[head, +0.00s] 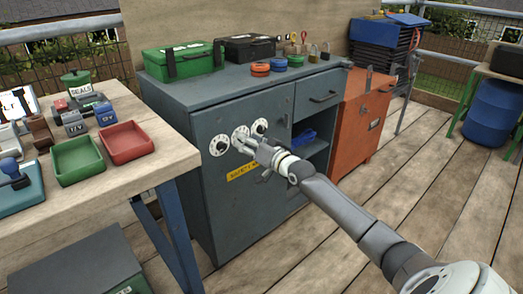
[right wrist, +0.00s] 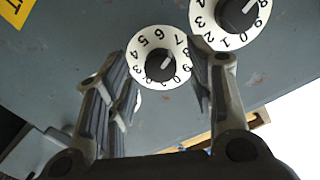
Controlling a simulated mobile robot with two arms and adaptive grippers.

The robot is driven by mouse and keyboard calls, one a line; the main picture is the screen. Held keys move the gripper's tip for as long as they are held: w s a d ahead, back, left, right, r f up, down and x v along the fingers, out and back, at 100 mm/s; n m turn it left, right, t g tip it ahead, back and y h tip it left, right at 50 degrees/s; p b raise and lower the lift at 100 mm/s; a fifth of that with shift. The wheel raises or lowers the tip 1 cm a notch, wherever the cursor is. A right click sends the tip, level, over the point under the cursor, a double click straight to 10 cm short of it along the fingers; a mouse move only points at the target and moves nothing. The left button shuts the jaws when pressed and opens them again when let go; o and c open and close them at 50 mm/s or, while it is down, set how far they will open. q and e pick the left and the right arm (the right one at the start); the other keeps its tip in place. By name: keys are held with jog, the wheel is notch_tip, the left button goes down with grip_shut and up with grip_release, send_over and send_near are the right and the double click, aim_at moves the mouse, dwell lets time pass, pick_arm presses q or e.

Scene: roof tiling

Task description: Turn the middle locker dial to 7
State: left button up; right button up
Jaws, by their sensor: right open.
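The grey locker cabinet (head: 225,185) has three white dials with black knobs on its front: a left dial (head: 219,146), the middle dial (head: 240,133) and a right dial (head: 260,127). My right gripper (head: 248,144) is open in front of the middle dial. In the right wrist view, turned nearly upside down, the middle dial (right wrist: 160,58) lies between the spread fingers, with no visible grip on it. Its knob's light line slants up-right, towards the 7 and 8 side; the exact number is unclear. The left dial (right wrist: 228,17) shows at top right. My left gripper is out of view.
A yellow label (head: 243,172) is below the dials. Green (head: 182,60) and black (head: 249,47) toolboxes stand on the cabinet. A wooden table (head: 165,155) with trays is close at left. An orange cabinet (head: 362,125) adjoins at right.

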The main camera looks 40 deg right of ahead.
jog(key=s, duration=1.1)
jog(key=shift+d+r, duration=0.25)
jog(key=shift+d, duration=0.1)
